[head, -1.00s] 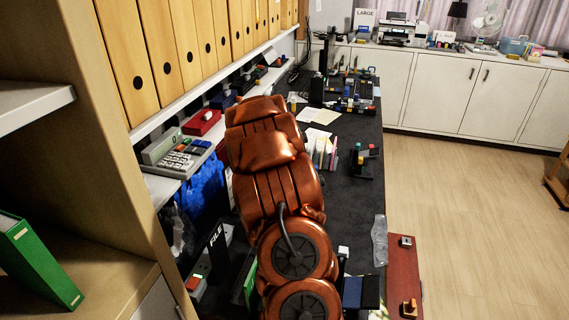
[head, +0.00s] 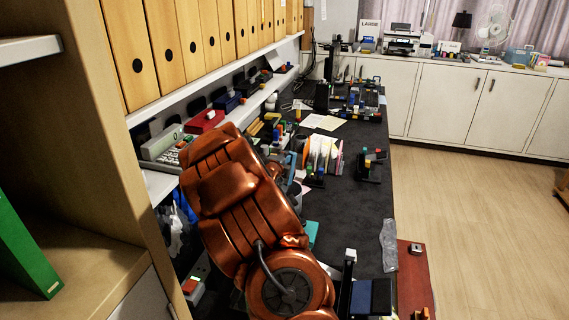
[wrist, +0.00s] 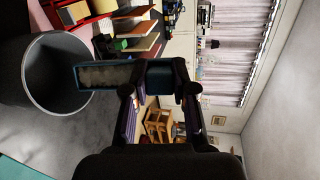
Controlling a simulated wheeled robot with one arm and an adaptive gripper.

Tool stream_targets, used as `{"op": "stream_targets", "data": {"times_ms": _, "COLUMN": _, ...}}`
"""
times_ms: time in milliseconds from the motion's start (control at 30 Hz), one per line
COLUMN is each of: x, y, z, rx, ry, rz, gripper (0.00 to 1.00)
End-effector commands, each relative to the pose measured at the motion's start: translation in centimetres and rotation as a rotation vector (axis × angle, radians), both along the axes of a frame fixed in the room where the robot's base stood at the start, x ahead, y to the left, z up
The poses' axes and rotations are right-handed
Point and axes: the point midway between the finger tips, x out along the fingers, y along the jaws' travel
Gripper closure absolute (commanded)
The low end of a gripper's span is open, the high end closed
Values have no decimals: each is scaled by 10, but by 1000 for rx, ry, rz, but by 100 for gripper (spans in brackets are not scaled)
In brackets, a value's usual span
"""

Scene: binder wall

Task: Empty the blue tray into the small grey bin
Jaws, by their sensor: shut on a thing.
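In the wrist view, which is turned on its side, my gripper (wrist: 159,90) is shut on the blue tray (wrist: 162,74). The tray reaches left from the fingers, with a blue edge around a pale, rough-looking face; I cannot tell what is loose in it. The small grey bin (wrist: 88,98) is round, with its open mouth at the left of the wrist view. The tray's far end overlaps the bin's rim in the picture; I cannot tell if they touch.
In the head view the dark desk (head: 345,215) holds papers (head: 322,122), a pen holder and small blocks. A shelf of binders (head: 172,45) lines the left. A red board (head: 413,275) lies at the desk's right edge.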

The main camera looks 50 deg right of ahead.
Motion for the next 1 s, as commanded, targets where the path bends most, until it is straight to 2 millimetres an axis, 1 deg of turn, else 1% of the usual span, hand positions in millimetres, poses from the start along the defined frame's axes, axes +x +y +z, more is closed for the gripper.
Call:
{"op": "stream_targets", "data": {"times_ms": 33, "x": 0, "y": 2, "z": -6, "rx": -18, "ry": 2, "rz": 0, "gripper": 100}}
{"op": "stream_targets", "data": {"times_ms": 67, "x": 0, "y": 3, "z": -7, "rx": -34, "ry": 1, "rz": 1, "gripper": 100}}
{"op": "stream_targets", "data": {"times_ms": 733, "x": 1, "y": 20, "z": -16, "rx": -332, "ry": 12, "rz": 2, "gripper": 100}}
{"op": "stream_targets", "data": {"times_ms": 800, "x": 1, "y": 19, "z": -10, "rx": -336, "ry": 12, "rz": 1, "gripper": 100}}
{"op": "stream_targets", "data": {"times_ms": 1000, "x": 1, "y": 19, "z": -9, "rx": -335, "ry": 12, "rz": 1, "gripper": 100}}
